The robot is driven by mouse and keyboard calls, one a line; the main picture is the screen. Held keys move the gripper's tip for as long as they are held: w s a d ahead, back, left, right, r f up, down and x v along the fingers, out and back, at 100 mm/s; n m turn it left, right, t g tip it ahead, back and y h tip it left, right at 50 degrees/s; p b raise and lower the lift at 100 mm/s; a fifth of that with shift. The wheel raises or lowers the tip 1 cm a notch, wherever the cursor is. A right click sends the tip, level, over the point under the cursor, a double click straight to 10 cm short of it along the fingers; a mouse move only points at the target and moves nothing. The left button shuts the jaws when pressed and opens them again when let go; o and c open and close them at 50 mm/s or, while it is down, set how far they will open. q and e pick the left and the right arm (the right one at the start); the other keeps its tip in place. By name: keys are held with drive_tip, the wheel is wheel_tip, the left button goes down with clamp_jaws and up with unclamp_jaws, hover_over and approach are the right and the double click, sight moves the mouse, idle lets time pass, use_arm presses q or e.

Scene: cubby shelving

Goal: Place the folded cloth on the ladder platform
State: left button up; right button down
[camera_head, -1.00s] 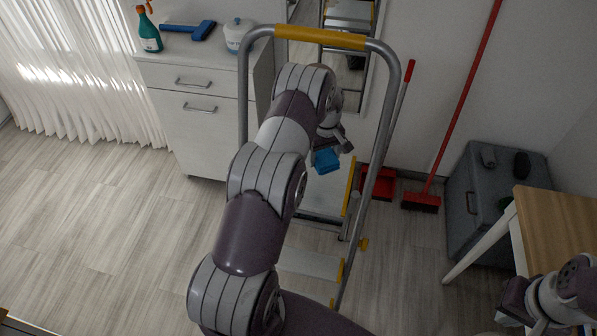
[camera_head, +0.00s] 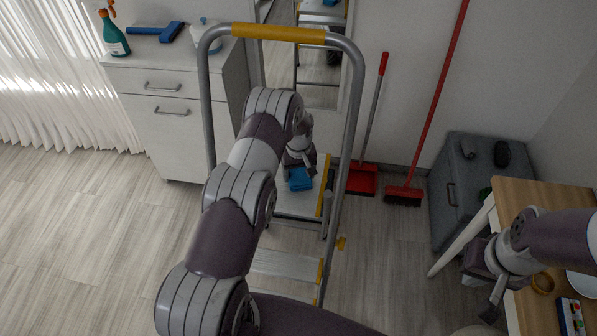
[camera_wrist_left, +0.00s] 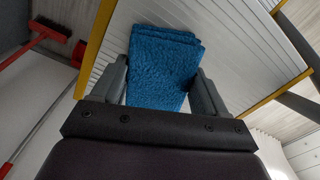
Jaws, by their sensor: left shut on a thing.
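The blue folded cloth (camera_head: 299,180) is at the top platform of the ladder (camera_head: 296,205), seen over its pale surface. My left gripper (camera_head: 300,168) is shut on the cloth and reaches down between the ladder's rails. In the left wrist view the fuzzy cloth (camera_wrist_left: 163,62) sits between the two fingers, with the ribbed platform (camera_wrist_left: 240,45) and its yellow edges behind it. I cannot tell whether the cloth touches the platform. My right gripper (camera_head: 490,300) is beside the wooden table, and its finger gap is not clear.
The ladder's grey hoop rail with a yellow grip (camera_head: 278,33) rises around my left arm. A red broom (camera_head: 404,194) and dustpan (camera_head: 362,180) stand at the wall. A white cabinet (camera_head: 165,130) is left, a grey cabinet (camera_head: 462,185) and wooden table (camera_head: 535,196) right.

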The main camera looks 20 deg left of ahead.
use_arm(q)
drive_tip(key=shift+f, duration=0.25)
drive_tip(key=o, duration=1)
drive_tip(key=shift+r, duration=0.1)
